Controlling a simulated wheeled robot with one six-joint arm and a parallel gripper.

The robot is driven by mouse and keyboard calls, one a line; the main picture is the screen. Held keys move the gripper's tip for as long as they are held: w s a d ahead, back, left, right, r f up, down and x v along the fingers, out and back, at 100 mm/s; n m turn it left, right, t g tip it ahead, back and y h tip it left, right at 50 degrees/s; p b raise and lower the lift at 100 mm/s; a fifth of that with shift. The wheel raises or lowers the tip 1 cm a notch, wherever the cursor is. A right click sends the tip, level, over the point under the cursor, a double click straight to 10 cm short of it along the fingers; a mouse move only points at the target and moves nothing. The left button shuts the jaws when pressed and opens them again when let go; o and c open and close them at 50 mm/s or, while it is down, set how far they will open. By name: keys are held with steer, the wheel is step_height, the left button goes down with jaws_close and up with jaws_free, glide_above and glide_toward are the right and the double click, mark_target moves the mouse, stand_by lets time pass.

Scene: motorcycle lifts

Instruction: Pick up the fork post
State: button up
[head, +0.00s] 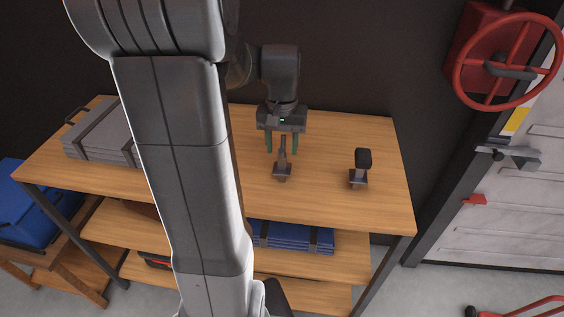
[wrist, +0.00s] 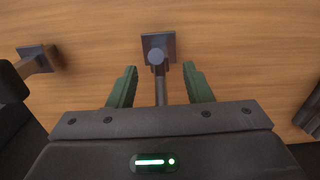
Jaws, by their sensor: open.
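A slim grey post on a square base plate (head: 282,171), which looks like the fork post, stands on the wooden bench top. It also shows in the wrist view (wrist: 158,57), with its base plate beyond the fingertips. My gripper (head: 282,148) is open, with its green fingers on either side of the post. In the wrist view my gripper (wrist: 160,78) has a visible gap between each finger and the post. The post's upper end is partly hidden by my gripper. A second post with a black block on top (head: 363,160) stands to the right.
The wooden bench (head: 330,203) has clear top around both posts. Grey folded panels (head: 100,137) lie at its left end. Blue panels (head: 292,237) lie on the shelf below. A red handwheel (head: 508,62) is on the wall at right.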

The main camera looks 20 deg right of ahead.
mark_target(282, 161)
step_height(282, 161, down, 4)
steer(key=shift+r, duration=0.15)
jaws_close()
steer(key=shift+r, duration=0.1)
